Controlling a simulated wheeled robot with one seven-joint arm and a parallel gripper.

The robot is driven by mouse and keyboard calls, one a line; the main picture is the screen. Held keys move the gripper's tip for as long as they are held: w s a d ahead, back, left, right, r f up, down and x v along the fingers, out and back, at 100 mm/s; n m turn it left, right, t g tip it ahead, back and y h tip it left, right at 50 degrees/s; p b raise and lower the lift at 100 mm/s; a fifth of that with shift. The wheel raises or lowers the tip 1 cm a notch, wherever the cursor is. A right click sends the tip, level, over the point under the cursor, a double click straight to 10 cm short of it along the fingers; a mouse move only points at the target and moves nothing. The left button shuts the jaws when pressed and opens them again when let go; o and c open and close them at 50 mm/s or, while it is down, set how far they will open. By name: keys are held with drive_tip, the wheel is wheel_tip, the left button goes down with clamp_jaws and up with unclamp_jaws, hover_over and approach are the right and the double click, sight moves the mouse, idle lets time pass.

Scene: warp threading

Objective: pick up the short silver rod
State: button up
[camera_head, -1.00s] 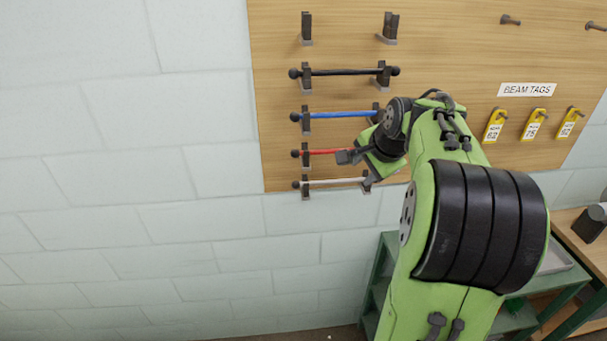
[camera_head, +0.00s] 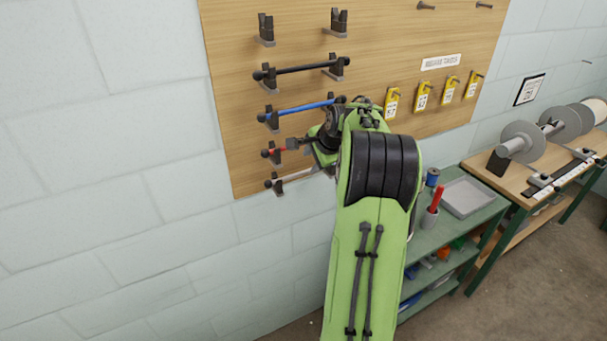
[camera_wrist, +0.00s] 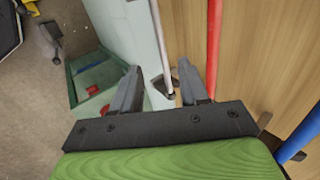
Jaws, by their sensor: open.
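The short silver rod (camera_head: 298,176) lies across the lowest pair of dark holders on the wooden board; my arm hides its right end in the head view. In the wrist view the silver rod (camera_wrist: 163,35) runs from the top edge down to a holder (camera_wrist: 166,84) seen between the fingers. My gripper (camera_wrist: 158,68) is open, with nothing held. The rod appears beyond the fingertips, in line with the gap; the exact distance is unclear.
The red rod (camera_wrist: 213,45) is close beside the right finger, and the blue rod (camera_wrist: 300,137) is farther right. A black rod (camera_head: 305,69) and empty holders are higher on the board. A green shelf (camera_head: 470,217) with a tray stands below right.

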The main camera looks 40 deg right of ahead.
sight(301, 173)
drive_tip(key=x, duration=1)
drive_tip(key=shift+w, duration=0.1)
drive_tip(key=shift+r, duration=0.1)
drive_tip(key=shift+c, duration=0.5)
clamp_jaws()
